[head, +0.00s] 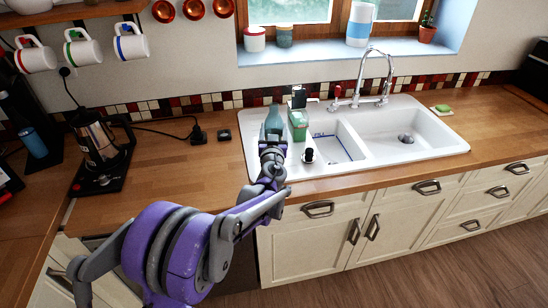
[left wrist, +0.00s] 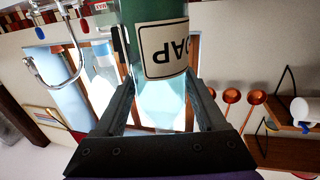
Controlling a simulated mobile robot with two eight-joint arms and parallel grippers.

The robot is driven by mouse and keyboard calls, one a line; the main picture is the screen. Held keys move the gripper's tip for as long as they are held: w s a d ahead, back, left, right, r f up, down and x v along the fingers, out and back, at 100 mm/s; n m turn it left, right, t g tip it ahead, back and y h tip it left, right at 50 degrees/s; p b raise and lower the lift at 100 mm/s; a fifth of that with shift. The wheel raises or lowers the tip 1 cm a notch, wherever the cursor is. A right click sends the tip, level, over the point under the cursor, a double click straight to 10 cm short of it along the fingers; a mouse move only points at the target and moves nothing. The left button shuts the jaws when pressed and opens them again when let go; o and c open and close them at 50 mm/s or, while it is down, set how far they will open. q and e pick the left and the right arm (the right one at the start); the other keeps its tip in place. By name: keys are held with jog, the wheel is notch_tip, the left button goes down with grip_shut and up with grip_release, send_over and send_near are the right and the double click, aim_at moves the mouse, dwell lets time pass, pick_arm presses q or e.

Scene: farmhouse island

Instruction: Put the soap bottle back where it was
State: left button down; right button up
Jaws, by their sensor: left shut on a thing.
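The soap bottle (head: 273,122) is pale blue-green and stands out above my gripper at the back left of the sink, in the head view. My left gripper (head: 272,146) is shut on it. In the left wrist view the soap bottle (left wrist: 160,97) sits between the two fingers of my left gripper (left wrist: 161,88), its white label upside down in that picture. The gripper hides the bottle's lower part in the head view, so I cannot tell whether it touches the sink rim. My right gripper is not in view.
A green container (head: 298,126) stands close to the right of the bottle, with a dark item behind it. The faucet (head: 362,80) rises behind.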

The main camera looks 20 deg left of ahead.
pick_arm(q)
jog(key=f+b, duration=0.1)
jog(key=f, duration=0.4)
jog(key=shift+s+f, duration=0.1)
jog(key=shift+s, duration=0.1)
notch_tip(320, 180, down, 3)
jog(key=shift+w+r, duration=0.1)
jog(key=shift+r, duration=0.15)
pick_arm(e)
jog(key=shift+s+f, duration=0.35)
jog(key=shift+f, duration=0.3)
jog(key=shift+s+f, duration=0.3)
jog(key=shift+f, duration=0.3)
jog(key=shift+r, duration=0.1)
pick_arm(q)
grip_release()
